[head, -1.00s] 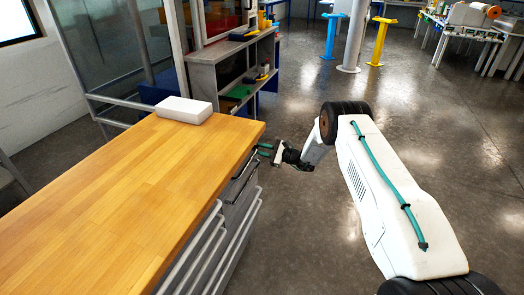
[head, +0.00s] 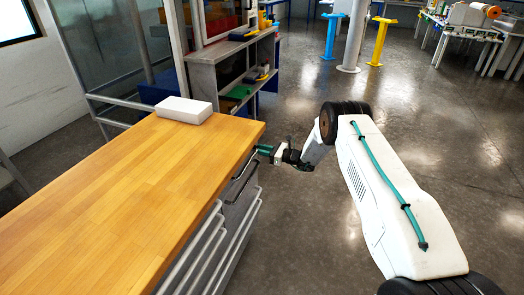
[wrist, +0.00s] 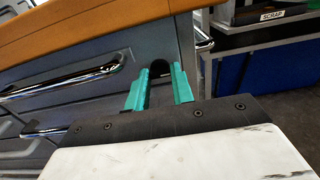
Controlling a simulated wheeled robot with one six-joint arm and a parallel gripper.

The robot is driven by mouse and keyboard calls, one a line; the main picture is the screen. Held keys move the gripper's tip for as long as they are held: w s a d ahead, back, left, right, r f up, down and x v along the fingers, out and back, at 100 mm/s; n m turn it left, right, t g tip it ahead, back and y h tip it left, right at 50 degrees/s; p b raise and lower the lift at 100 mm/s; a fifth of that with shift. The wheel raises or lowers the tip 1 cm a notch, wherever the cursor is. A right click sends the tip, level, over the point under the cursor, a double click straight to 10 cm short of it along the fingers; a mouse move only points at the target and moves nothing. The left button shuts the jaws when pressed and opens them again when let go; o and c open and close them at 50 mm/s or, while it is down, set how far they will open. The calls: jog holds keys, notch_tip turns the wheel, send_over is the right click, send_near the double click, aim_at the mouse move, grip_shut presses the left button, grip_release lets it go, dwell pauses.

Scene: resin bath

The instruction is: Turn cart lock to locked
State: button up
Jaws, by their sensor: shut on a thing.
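The cart has a wooden top (head: 130,195) and a grey front with chrome drawer handles, seen at the left of the head view. My gripper (head: 264,151) is at the cart's far front corner, just below the top. In the wrist view, its two teal fingers (wrist: 159,88) stand on either side of a small dark rounded piece (wrist: 158,68) on the cart's grey face. This looks like the cart lock, and the gripper is shut on it. The fingers hide most of the lock, and I cannot tell its setting.
A white box (head: 184,110) lies on the cart top's far end. A chrome drawer handle (wrist: 62,82) sits close left of the fingers. A grey shelf unit (head: 205,75) stands behind the cart. Floor right of the cart is clear.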

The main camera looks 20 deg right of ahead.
jog(key=shift+d+f, duration=0.1)
jog(key=shift+f, duration=0.05)
jog(key=o, duration=1)
jog(key=shift+v, duration=3.9)
